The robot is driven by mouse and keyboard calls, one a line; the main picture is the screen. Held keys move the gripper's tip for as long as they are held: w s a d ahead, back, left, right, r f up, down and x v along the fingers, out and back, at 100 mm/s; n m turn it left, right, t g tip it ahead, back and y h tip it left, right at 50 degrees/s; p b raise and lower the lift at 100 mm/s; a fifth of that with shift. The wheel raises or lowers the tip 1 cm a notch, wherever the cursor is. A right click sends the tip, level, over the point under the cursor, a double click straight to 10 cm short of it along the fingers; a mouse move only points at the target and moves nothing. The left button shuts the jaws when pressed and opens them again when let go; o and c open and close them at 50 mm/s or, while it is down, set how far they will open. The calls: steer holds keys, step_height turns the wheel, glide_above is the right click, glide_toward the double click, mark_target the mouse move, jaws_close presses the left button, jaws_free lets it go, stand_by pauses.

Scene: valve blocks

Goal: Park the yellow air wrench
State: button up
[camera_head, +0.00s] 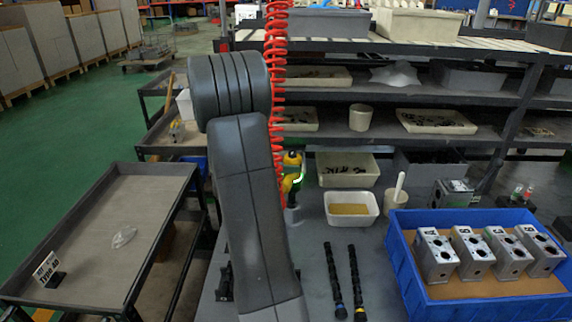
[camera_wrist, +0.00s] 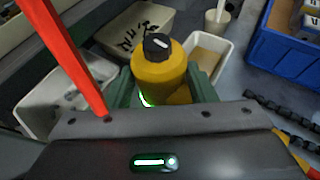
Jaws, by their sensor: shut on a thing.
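The yellow air wrench (camera_head: 292,162) is upright beside my arm in the head view, partly hidden by it. In the wrist view its yellow body with a black cap (camera_wrist: 160,75) is between the green fingers of my gripper (camera_wrist: 165,88), which is shut on it. A grey cylindrical piece (camera_head: 293,214) is directly below the wrench at the bench surface. I cannot tell whether the wrench touches it. A red coiled hose (camera_head: 275,90) hangs from above next to my arm and the wrench, and a red strip crosses the left of the wrist view (camera_wrist: 65,55).
A blue crate (camera_head: 400,262) with several metal valve blocks stands at right. Two black rods (camera_head: 356,280) lie on the bench. A white tray (camera_head: 369,205) and a cup with a handle (camera_head: 395,200) stand behind. A grey cart (camera_head: 120,210) is at left.

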steer(key=shift+f+b, duration=2.7)
steer(key=shift+f, duration=0.7)
steer(key=o, duration=1.5)
steer(key=shift+f, duration=0.15)
steer(key=v, duration=1.4)
steer(key=shift+d, duration=0.1)
steer(key=x, duration=1.3)
steer(key=shift+w+d+f, duration=0.15)
steer(key=shift+w+d, duration=0.05)
steer(key=shift+d, duration=0.15)
